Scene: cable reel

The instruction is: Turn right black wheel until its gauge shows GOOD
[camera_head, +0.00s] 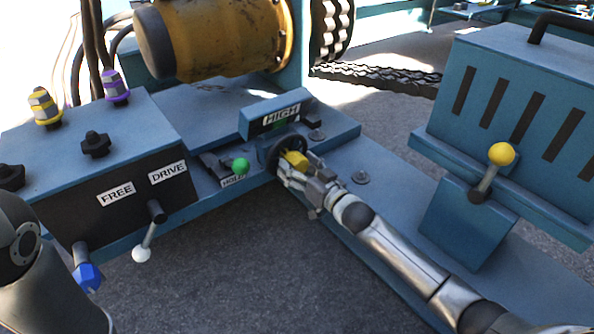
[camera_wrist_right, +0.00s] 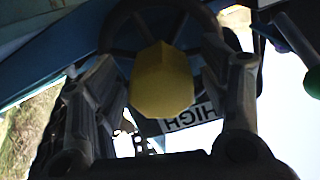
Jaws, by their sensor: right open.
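The black wheel (camera_head: 273,152) sits below the gauge (camera_head: 276,114), which reads HIGH, with green showing under the word. A yellow knob (camera_head: 296,160) stands out from the wheel. My right gripper (camera_head: 298,170) is at the wheel. In the right wrist view, the wheel (camera_wrist_right: 118,28) is ahead and the yellow knob (camera_wrist_right: 162,82) lies between the spread fingers of my right gripper (camera_wrist_right: 165,75). Gaps show beside the knob, though I cannot tell whether a finger touches the wheel's rim. The gauge label (camera_wrist_right: 190,117) appears upside down there. My left gripper is out of view.
A green-tipped lever (camera_head: 240,166) by a HOLD label is close left of the wheel. A console (camera_head: 70,185) with FREE and DRIVE labels and a white-knobbed lever (camera_head: 143,254) is at left. A yellow-knobbed lever (camera_head: 500,154) fronts the slotted blue box (camera_head: 520,90) at right.

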